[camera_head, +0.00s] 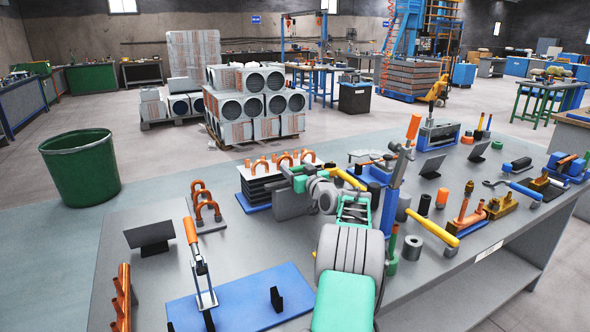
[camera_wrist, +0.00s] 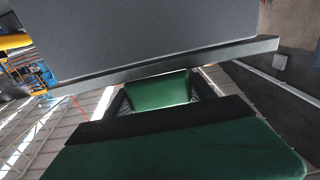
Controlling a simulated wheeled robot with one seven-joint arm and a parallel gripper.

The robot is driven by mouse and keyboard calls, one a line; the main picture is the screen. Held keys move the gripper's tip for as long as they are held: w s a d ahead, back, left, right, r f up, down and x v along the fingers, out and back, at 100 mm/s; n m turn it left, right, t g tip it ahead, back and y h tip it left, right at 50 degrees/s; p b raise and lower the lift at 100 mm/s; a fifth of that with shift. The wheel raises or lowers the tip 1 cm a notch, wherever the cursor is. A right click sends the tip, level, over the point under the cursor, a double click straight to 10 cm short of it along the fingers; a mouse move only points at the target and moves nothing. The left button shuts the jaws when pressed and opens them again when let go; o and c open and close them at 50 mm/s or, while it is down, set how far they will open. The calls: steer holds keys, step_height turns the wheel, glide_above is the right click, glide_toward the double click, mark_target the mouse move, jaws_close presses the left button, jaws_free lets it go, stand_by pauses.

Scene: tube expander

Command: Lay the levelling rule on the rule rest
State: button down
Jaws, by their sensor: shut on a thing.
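My gripper (camera_head: 299,184), grey with teal parts, is over the bench near the stack of dark plates. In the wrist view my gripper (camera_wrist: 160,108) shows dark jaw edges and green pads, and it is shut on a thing. A wide grey piece with a long straight edge (camera_wrist: 165,66) crosses the wrist view just beyond the jaws. It looks like the levelling rule, but its hold is not clearly visible. Two black uprights (camera_head: 276,299) on a blue base plate may be the rule rest; I cannot tell for certain.
A lever clamp (camera_head: 200,270) stands on the blue plate. Copper bends (camera_head: 205,203) and a dark tilted panel (camera_head: 150,235) are to the left. A press with an orange-handled lever (camera_head: 404,160) and a yellow-handled tool (camera_head: 432,228) are to the right. Bare bench lies around the panel.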

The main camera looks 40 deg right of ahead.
steer(key=shift+f+b, duration=0.1)
steer(key=shift+b, duration=0.2)
stand_by(0.4)
steer(key=c, duration=0.5)
jaws_free()
steer(key=shift+o, duration=1.3)
steer(key=shift+f, duration=0.2)
steer(key=shift+r, duration=0.1)
steer(key=shift+r, duration=0.1)
steer(key=shift+r+p, duration=0.5)
steer(key=shift+r, duration=2.45)
